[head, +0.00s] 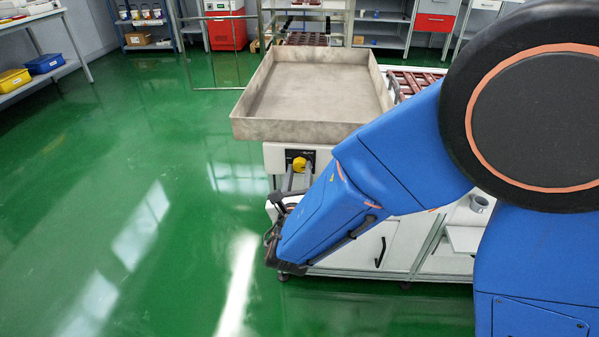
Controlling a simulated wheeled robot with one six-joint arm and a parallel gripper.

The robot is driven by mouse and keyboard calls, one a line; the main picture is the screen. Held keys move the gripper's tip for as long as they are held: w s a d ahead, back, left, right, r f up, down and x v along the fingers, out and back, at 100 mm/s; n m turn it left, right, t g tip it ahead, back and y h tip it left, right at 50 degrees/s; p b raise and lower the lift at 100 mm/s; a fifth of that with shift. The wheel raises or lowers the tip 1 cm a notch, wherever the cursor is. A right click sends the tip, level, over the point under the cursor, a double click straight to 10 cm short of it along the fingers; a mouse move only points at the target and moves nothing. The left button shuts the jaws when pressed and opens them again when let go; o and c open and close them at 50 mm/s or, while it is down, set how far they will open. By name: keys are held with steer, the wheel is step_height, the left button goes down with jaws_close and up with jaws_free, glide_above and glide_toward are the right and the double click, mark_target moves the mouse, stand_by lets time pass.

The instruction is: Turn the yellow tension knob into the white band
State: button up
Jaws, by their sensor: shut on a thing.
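The yellow tension knob (299,164) sits on a small black panel (310,156) on the white front of the machine, below the beige tray. My gripper (298,173) reaches up to it from below, with its grey fingers around the knob's lower part. The gripper is shut on the knob. The white band is too small to make out at this distance, and the knob's pointer cannot be read. My blue arm covers much of the machine front to the right of the panel.
A beige tray (315,83) with raised walls stands above the panel. Dark red pot trays (415,80) lie behind my arm at the right. A cabinet with a black handle (380,252) is below. The green floor at the left is clear.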

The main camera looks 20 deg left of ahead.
steer(key=m, duration=1.2)
steer(key=shift+a+m, duration=0.1)
steer(key=shift+m, duration=0.2)
stand_by(0.4)
steer(key=o, duration=1.1)
steer(key=shift+c, duration=0.2)
steer(key=v, duration=1.7)
steer(key=shift+s, duration=0.2)
steer(key=shift+r, duration=0.1)
